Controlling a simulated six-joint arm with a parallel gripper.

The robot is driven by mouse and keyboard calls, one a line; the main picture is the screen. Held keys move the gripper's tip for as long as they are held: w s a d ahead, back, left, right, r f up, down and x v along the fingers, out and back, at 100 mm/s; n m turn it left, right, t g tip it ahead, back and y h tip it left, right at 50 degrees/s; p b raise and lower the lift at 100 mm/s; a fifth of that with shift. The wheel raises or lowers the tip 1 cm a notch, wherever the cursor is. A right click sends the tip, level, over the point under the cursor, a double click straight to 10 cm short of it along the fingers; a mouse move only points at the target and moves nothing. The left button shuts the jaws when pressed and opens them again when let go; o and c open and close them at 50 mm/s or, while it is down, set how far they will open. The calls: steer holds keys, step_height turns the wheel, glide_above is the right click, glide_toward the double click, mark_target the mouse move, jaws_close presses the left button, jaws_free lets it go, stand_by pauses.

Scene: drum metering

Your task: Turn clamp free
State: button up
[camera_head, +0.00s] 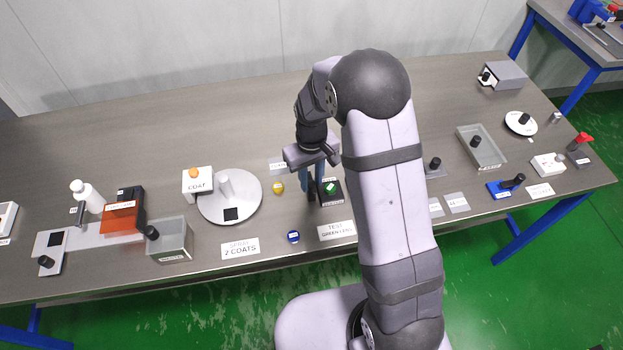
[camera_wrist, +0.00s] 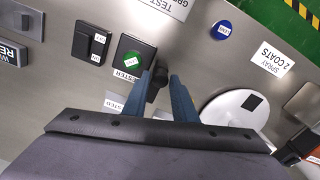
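A black tester box (camera_head: 330,196) with a round green disc (camera_head: 331,187) on top stands near the table's middle; both also show in the wrist view, where the disc (camera_wrist: 131,59) is unobstructed. A dark upright knob or lever (camera_wrist: 158,83) stands beside the box. My gripper (camera_head: 312,185) points down there, and in the wrist view its two blue fingers (camera_wrist: 164,77) are apart, one on each side of the knob. I cannot tell whether they touch it. No part is labelled as a clamp. The fingers partly hide the knob.
A white round turntable (camera_head: 247,205) is left of my gripper. A yellow disc (camera_head: 278,188) and a blue disc (camera_head: 293,237) lie nearby. A grey bin (camera_head: 171,245) and an orange-topped unit (camera_head: 122,218) stand farther left.

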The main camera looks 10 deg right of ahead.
mark_target(310, 182)
steer(key=shift+o, duration=0.8)
steer(key=shift+r, duration=0.1)
steer(key=shift+r+b, duration=1.05)
steer(key=shift+r, duration=2.55)
steer(key=shift+w+f+m, duration=0.1)
steer(key=shift+w+m, duration=0.2)
steer(key=shift+m, duration=0.1)
steer(key=shift+s+d+m, duration=1.2)
steer(key=shift+s+d, duration=0.55)
steer(key=shift+s, duration=8.6)
step_height(310, 182, down, 17)
steer(key=b, duration=1.6)
steer(key=shift+r+b, duration=0.2)
steer(key=shift+b, duration=0.2)
